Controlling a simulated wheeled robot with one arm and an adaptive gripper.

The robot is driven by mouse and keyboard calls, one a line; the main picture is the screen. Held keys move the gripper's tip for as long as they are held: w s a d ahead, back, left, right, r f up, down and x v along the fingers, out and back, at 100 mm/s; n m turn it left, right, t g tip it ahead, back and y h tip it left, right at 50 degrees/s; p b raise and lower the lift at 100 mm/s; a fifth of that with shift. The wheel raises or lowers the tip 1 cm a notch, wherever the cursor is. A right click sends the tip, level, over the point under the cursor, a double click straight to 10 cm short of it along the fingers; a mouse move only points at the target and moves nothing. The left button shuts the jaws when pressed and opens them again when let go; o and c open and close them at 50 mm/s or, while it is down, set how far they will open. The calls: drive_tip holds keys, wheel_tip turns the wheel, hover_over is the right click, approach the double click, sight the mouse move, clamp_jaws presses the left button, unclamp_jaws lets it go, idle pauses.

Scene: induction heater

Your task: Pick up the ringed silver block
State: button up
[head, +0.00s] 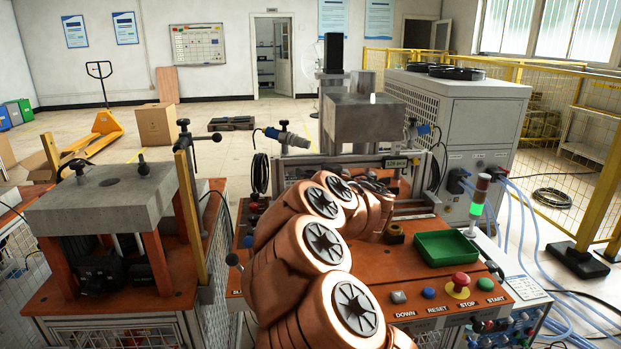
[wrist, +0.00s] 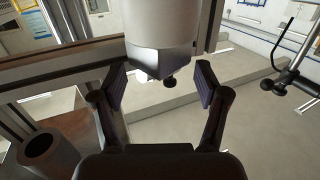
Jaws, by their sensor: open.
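My gripper (wrist: 161,88) is open in the wrist view, its two dark fingers spread apart with nothing gripped. A pale, silvery piece with a faceted end (wrist: 162,40) shows beyond and between the fingertips, with a small dark knob below it. I cannot tell whether this is the ringed silver block, and no ring shows on it. In the head view my copper-coloured arm reaches over the orange bench (head: 240,285) toward the press, and hides my gripper and part of the work area. A small dark fitting (head: 394,234) sits on the bench right of my arm.
A grey press block (head: 366,119) stands above the bench's back. A green tray (head: 447,249) lies at the right, behind the control buttons (head: 459,286). A second press (head: 102,196) stands at left. In the wrist view a brown hollow cylinder (wrist: 46,150) is at lower left.

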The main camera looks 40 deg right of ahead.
drive_tip(key=shift+x, duration=0.85)
drive_tip(key=c, duration=1.1)
